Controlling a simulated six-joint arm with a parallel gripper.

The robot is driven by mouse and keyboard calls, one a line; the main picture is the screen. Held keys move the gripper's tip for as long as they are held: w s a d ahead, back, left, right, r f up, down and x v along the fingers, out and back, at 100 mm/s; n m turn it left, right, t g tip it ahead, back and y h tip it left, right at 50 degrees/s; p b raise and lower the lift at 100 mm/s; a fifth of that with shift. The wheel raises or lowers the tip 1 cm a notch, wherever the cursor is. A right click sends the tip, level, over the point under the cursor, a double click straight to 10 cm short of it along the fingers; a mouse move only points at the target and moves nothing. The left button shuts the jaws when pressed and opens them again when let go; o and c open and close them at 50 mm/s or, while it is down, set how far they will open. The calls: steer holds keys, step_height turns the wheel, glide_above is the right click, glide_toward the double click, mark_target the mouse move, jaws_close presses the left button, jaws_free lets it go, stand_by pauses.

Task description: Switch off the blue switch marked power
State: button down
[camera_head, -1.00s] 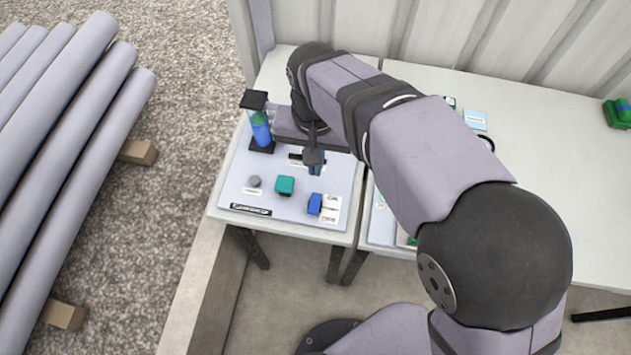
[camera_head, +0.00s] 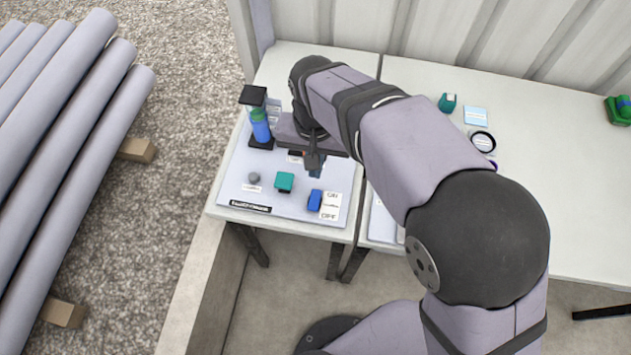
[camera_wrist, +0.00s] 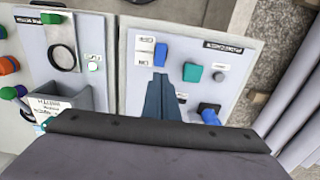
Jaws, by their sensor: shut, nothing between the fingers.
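The blue switch (camera_head: 315,200) sits on the pale panel (camera_head: 232,190) at its front right, beside a white card (camera_head: 330,206) whose lower part reads OFF. In the wrist view the blue switch (camera_wrist: 160,54) stands just beyond my fingertips, with the card (camera_wrist: 144,50) to its left. Its exact tilt is too small to tell. My gripper (camera_head: 317,174) is shut and empty, above the panel and behind the switch in the head view. In the wrist view my gripper (camera_wrist: 161,80) points toward the switch with a visible gap.
A teal block (camera_head: 284,182) and a grey knob (camera_head: 254,178) sit left of the switch. A blue cylinder (camera_head: 260,126) on a black base stands at the back left. A second panel (camera_wrist: 65,70) adjoins, with buttons, a ring and a labelled box (camera_wrist: 60,98).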

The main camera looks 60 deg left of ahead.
mark_target(316, 193)
step_height(316, 193, down, 10)
steer(key=p, duration=0.3)
steer(key=shift+r, duration=0.15)
steer(key=shift+f, duration=0.25)
steer(key=shift+w+a+f+b, duration=0.1)
steer(key=shift+w+f+b, duration=0.05)
steer(key=shift+f+b, duration=0.2)
steer(key=shift+r, duration=0.1)
steer(key=shift+s+d+r+p, duration=0.15)
steer(key=shift+s+d+p, duration=0.25)
steer(key=shift+s+d, duration=0.25)
steer(key=shift+w+a+r, duration=0.1)
